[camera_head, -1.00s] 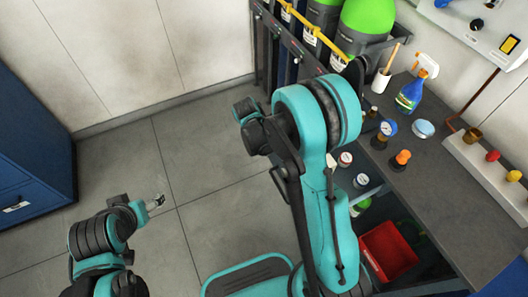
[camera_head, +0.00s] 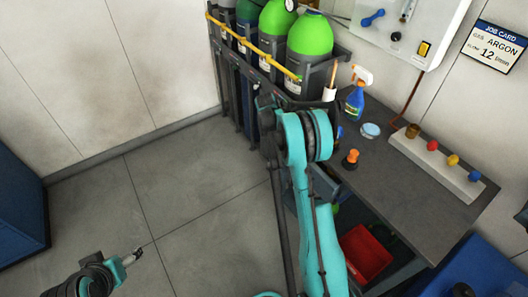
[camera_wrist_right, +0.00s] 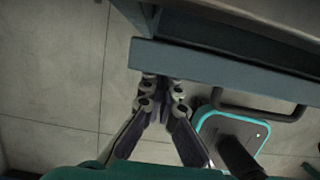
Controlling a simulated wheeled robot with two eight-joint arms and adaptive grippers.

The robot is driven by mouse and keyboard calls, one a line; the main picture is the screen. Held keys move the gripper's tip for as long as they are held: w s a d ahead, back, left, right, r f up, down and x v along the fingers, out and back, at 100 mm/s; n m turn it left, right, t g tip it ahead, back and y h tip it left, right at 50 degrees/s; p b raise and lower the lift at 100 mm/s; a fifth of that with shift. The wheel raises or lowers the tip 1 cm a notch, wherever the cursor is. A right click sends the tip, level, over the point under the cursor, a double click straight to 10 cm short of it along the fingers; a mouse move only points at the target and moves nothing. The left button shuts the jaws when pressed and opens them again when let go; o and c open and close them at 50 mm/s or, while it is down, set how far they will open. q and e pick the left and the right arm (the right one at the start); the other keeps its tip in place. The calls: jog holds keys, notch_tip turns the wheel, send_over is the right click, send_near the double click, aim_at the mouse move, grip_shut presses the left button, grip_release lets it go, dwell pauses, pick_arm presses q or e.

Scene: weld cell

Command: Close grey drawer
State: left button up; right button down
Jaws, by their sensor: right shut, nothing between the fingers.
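The grey drawer is under the workbench. In the head view a small part of the drawer (camera_head: 328,187) shows beside my right arm, which covers most of it. In the right wrist view its blue-grey front (camera_wrist_right: 225,70) crosses the top, with a dark loop handle (camera_wrist_right: 275,115) at right. The front stands out from the bench edge, so the drawer looks partly open. My right gripper (camera_wrist_right: 161,84) is shut and empty, its tips close to the front, left of the handle; contact is unclear. My left gripper (camera_head: 132,257) is far left over the floor, its jaws too small to judge.
The workbench (camera_head: 400,190) carries a spray bottle (camera_head: 355,101), an orange-capped item (camera_head: 351,158) and a valve block (camera_head: 436,165). Green-topped gas cylinders (camera_head: 310,35) stand behind a yellow rail. A red bin (camera_head: 365,252) sits below the bench.

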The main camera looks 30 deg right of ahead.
jog(key=d, duration=0.4)
jog(key=shift+w+d, duration=0.2)
jog(key=shift+d, duration=0.1)
jog(key=shift+d, duration=0.1)
